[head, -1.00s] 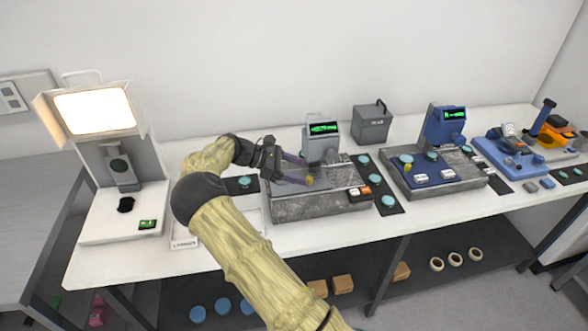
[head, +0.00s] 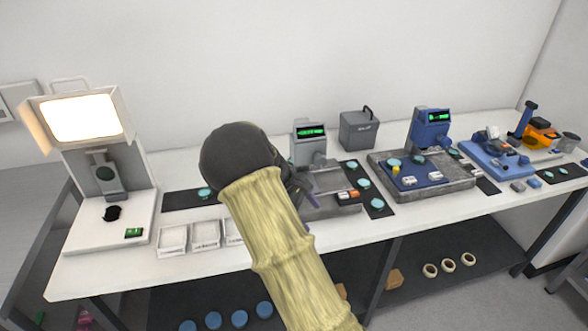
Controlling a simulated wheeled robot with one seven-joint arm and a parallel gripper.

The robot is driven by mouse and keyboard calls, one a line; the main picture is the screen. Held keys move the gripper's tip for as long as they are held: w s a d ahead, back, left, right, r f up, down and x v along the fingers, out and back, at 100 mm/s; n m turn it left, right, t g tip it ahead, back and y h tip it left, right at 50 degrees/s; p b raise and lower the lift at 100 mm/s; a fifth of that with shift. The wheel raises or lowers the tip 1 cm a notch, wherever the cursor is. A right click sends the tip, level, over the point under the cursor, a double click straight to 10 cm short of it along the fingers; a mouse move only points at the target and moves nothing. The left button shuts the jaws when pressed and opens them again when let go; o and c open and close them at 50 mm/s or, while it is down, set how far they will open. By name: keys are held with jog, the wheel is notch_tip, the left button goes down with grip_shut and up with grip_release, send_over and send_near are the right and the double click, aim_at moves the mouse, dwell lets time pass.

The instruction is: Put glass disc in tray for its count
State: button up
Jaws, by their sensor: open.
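My gripper (head: 309,190) is mostly hidden behind my own arm; a purple finger shows at the near left part of the grey granite station (head: 338,204). What lies between the fingers is hidden. Teal glass discs lie on a dark mat right of this station: a far one (head: 352,164), a middle one (head: 364,182) and a near one (head: 377,203). Another glass disc (head: 205,193) lies on a black mat left of my arm. White trays stand in a row at the front: a left tray (head: 173,251), a middle tray (head: 206,246) and a third partly behind my arm.
The grey instrument (head: 309,150) has a green-lit display, too small to read. A bright lamp unit (head: 90,118) stands at the left. A grey box (head: 359,130) stands behind. A blue instrument (head: 430,132) with more discs, and blue and orange equipment (head: 497,156), are to the right.

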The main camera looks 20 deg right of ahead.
jog(key=s+a+m+t+y+b, duration=0.2)
jog(key=s+a+m+y, duration=0.1)
jog(key=s, duration=0.6)
jog(key=s+a+f+m+t+y+b, duration=0.1)
jog(key=s+a+m+t+y+b, duration=0.1)
jog(key=s+a+m, duration=0.3)
jog(key=s+a+t+b, duration=0.1)
jog(key=s+a, duration=0.1)
jog(key=s, duration=0.2)
jog(key=shift+s+a+m+t+y+b, duration=0.2)
jog(key=shift+m+t+y+b, duration=0.1)
jog(key=shift+y, duration=0.1)
